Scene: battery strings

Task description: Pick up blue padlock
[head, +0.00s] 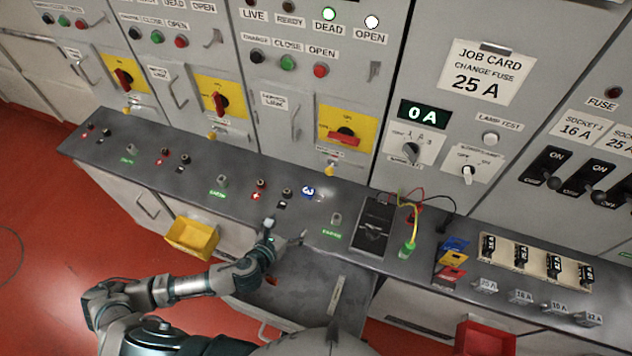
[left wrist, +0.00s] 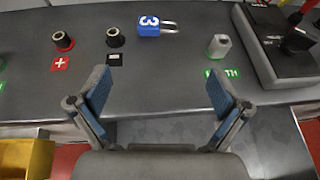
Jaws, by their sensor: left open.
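The blue padlock (head: 308,192) lies on the grey counter, marked with a white 3. In the left wrist view the padlock (left wrist: 149,26) lies flat with its shackle pointing right, beyond the fingertips. My left gripper (head: 286,231) is open and empty at the counter's front edge, short of the padlock. In the left wrist view its two fingers (left wrist: 160,82) stand wide apart, with the padlock ahead of the gap between them. My right gripper does not show.
Black and red sockets (left wrist: 115,38) sit left of the padlock, and a grey post (left wrist: 220,46) stands right of it. A black meter box (head: 372,226) with leads is farther right. A yellow bin (head: 191,237) hangs on the counter front. Switch cabinets rise behind.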

